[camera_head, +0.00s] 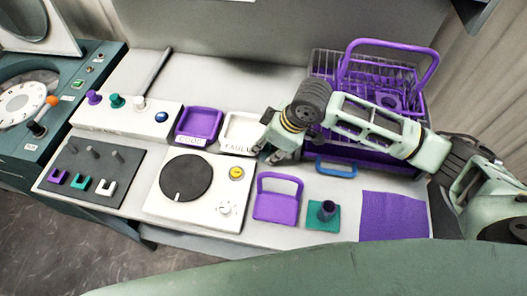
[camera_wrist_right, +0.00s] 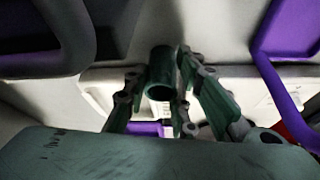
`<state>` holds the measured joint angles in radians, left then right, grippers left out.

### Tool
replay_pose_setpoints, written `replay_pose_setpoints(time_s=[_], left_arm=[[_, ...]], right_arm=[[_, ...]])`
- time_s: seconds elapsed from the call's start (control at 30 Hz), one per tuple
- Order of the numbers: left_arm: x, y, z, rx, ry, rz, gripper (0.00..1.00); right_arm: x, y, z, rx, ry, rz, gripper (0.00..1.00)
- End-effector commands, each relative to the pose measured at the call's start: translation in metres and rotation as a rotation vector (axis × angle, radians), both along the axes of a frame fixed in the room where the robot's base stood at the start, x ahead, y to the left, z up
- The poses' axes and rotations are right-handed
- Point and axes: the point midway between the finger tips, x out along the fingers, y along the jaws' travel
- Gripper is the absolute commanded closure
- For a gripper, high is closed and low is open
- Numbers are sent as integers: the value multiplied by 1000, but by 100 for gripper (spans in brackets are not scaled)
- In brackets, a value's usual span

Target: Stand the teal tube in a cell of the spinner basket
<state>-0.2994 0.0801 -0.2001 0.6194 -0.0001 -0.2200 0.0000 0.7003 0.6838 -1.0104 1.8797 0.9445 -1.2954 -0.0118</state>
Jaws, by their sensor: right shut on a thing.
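My right gripper (camera_head: 268,150) hangs over the table in front of the two small labelled trays, left of the basket. In the right wrist view its fingers (camera_wrist_right: 170,95) are closed around the teal tube (camera_wrist_right: 160,72), whose dark open end faces the camera. In the head view the tube cannot be made out at the gripper. A wire basket (camera_head: 325,68) with a purple frame and a tall purple handle stands at the back right, which I take as the spinner basket. My arm covers part of it, and its cells are not clear. My left gripper is not in view.
Purple (camera_head: 200,122) and white (camera_head: 240,132) trays stand beside the gripper. A black disc unit (camera_head: 186,178), a handled purple piece (camera_head: 277,205), a teal base with a dark peg (camera_head: 325,212) and a purple mat (camera_head: 394,217) line the front. A blue handle (camera_head: 336,169) lies below the basket.

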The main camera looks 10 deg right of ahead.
Motion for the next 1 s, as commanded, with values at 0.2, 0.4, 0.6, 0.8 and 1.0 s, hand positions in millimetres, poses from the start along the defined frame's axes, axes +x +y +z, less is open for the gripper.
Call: replay_pose_setpoints(time_s=[0.2, 0.4, 0.6, 0.8, 1.0], left_arm=[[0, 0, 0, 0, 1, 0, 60], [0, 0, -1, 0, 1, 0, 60], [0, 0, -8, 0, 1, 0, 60], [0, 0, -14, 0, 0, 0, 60], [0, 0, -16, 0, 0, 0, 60]], right_arm=[[0, 0, 0, 1, -1, 0, 100], [1, 0, 5, 1, -2, 0, 100], [2, 1, 37, 3, -6, 1, 100], [1, 0, 76, 1, -5, 1, 100], [0, 0, 98, 1, -1, 0, 100]])
